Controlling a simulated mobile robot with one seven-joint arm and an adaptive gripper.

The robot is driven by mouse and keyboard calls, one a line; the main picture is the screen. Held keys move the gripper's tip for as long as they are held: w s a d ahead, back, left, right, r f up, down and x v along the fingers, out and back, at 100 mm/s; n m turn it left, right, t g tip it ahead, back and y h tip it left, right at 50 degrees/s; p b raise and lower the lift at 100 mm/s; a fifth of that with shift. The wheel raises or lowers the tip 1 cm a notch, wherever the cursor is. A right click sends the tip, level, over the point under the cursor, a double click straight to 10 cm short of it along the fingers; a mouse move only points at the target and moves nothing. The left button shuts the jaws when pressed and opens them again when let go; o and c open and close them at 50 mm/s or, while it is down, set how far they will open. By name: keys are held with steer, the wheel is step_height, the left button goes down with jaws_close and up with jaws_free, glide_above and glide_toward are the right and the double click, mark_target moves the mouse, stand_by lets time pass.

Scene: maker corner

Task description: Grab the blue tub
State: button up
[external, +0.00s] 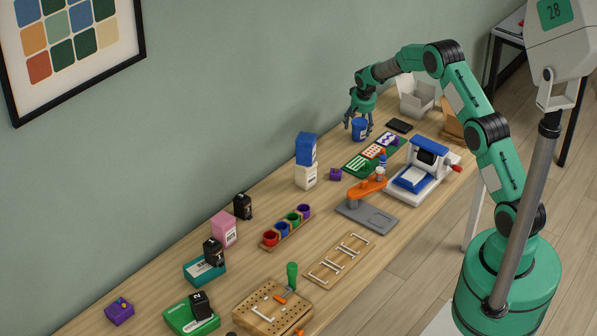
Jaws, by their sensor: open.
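The blue tub (359,131) is a small round container standing on the wooden bench near its far end, by the wall. My gripper (358,124) points down over the tub from above. Its fingers are open and come down on either side of the tub's upper part. I cannot tell whether any finger touches it. Part of the tub's top is hidden by the fingers.
A green mat with cards (372,157) lies just in front of the tub. A black flat item (399,126) and an open white box (416,98) are to its right. A blue and white press (423,172) stands nearer the bench's front edge. Blue and white boxes (306,149) are stacked to the left.

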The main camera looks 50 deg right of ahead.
steer(key=shift+c, duration=0.5)
steer(key=c, duration=1)
steer(key=shift+c, duration=0.2)
steer(key=shift+r+p, duration=1.15)
steer(key=shift+r, duration=3.9)
